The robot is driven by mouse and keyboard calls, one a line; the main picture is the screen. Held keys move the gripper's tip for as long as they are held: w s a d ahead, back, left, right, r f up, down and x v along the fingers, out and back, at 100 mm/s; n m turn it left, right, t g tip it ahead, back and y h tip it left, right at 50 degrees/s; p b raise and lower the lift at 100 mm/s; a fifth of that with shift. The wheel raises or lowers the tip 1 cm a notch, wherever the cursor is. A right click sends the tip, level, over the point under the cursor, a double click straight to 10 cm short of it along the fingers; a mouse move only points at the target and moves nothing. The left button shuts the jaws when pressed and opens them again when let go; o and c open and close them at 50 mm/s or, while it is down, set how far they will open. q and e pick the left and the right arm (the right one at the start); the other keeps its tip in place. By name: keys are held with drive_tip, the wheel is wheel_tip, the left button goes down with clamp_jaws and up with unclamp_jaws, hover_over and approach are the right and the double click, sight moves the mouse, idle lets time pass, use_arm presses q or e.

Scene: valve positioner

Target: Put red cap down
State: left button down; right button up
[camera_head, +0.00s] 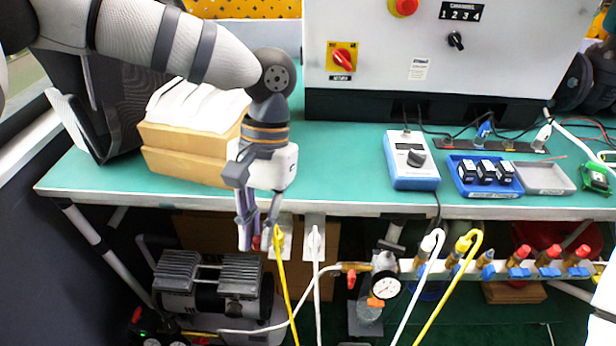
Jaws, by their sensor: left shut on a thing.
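My left gripper (250,236) points down in front of the bench's front edge, with its fingertips below the level of the bench top. It is shut on a small red cap (257,243), of which only a little red shows by the fingertips; the fingers hide most of it. Just right of the fingers, a yellow hose (280,262) and a white hose (316,262) hang from fittings at the bench's front. I cannot tell whether the cap touches anything there. My right gripper is not in view.
The green bench top (330,165) is clear in the middle. A blue meter (411,162), a blue tray (484,190) and a grey tray (543,178) are at the right. A compressor (215,285) sits below.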

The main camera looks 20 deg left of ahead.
use_arm(q)
drive_tip(key=shift+a, duration=0.1)
drive_tip(key=w+d+r+n+t+h+b, duration=0.15)
drive_tip(key=w+d+r+n+t, duration=0.4)
drive_tip(key=n, duration=0.75)
drive_tip(key=w+d+r+n+t+h, duration=0.2)
drive_tip(key=w+d+r+n, duration=0.5)
drive_tip(key=d+n, duration=0.4)
drive_tip(key=n, duration=0.2)
hover_over(318, 176)
drive_tip(key=s+a, duration=0.1)
drive_tip(key=shift+g, duration=0.25)
wheel_tip(318, 176, down, 11)
drive_tip(key=shift+r+b, duration=0.1)
drive_tip(key=shift+b, duration=0.2)
wheel_tip(318, 176, down, 3)
drive_tip(key=shift+a+r, duration=0.15)
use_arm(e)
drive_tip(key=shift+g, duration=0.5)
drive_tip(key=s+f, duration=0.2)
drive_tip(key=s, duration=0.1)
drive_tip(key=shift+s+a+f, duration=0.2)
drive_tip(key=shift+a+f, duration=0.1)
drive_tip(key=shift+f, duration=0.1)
